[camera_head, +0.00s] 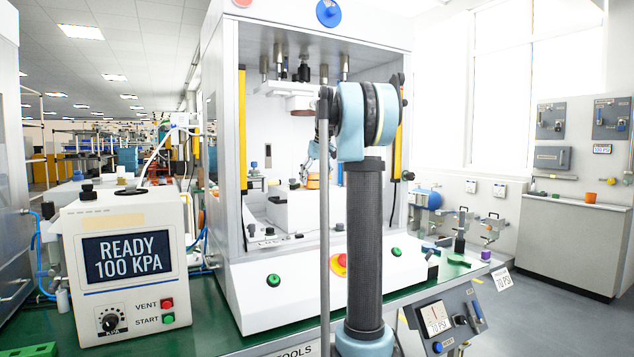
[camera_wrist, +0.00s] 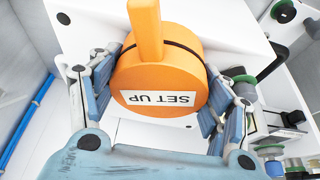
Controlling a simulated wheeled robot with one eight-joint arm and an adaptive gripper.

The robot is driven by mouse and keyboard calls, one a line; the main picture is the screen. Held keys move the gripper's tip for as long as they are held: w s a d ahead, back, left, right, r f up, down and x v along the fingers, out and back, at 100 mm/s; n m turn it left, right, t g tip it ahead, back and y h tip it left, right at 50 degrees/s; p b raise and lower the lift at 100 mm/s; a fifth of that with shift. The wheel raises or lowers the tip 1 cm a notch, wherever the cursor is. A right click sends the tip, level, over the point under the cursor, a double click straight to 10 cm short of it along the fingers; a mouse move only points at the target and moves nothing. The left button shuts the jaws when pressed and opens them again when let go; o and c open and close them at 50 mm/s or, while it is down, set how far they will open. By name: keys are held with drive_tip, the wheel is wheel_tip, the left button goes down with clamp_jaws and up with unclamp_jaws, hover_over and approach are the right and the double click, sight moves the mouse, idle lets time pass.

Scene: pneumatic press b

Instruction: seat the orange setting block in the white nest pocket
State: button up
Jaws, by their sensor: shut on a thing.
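The orange setting block (camera_wrist: 158,72) is round with an upright tab and a "SET UP" label that reads upside down in the wrist view. My gripper (camera_wrist: 162,98) is shut on it, with one blue finger on each side. In the head view the orange block (camera_head: 313,181) shows small inside the press, just above or on the white nest (camera_head: 297,209). The white surface (camera_wrist: 150,132) lies below the block in the wrist view. The pocket is hidden, so I cannot tell whether the block is in it.
The press frame has yellow side guards (camera_head: 242,130) and tooling hanging overhead (camera_head: 303,72). My arm blocks the right part of the opening. Green-capped fittings (camera_wrist: 244,90) stand close to my right finger. A control box (camera_head: 125,262) reads "READY 100 KPA".

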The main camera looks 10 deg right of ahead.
drive_tip(key=shift+w+a, duration=0.25)
drive_tip(key=shift+w, duration=0.6)
drive_tip(key=shift+w+a, duration=0.25)
drive_tip(key=shift+w, duration=0.55)
drive_tip(key=shift+w+a+r, duration=0.1)
drive_tip(key=shift+w+a, duration=0.25)
drive_tip(key=shift+w, duration=0.3)
drive_tip(key=shift+w+a, duration=0.3)
drive_tip(key=shift+w, duration=0.35)
drive_tip(key=shift+w+a+f, duration=0.15)
drive_tip(key=shift+w+a, duration=0.05)
drive_tip(key=shift+w, duration=0.65)
drive_tip(key=shift+w+a+f, duration=0.15)
drive_tip(key=shift+w, duration=0.65)
drive_tip(key=shift+a, duration=0.1)
drive_tip(key=shift+s+f, duration=0.1)
drive_tip(key=shift+f, duration=0.95)
drive_tip(key=shift+r, duration=0.2)
drive_tip(key=shift+r, duration=0.95)
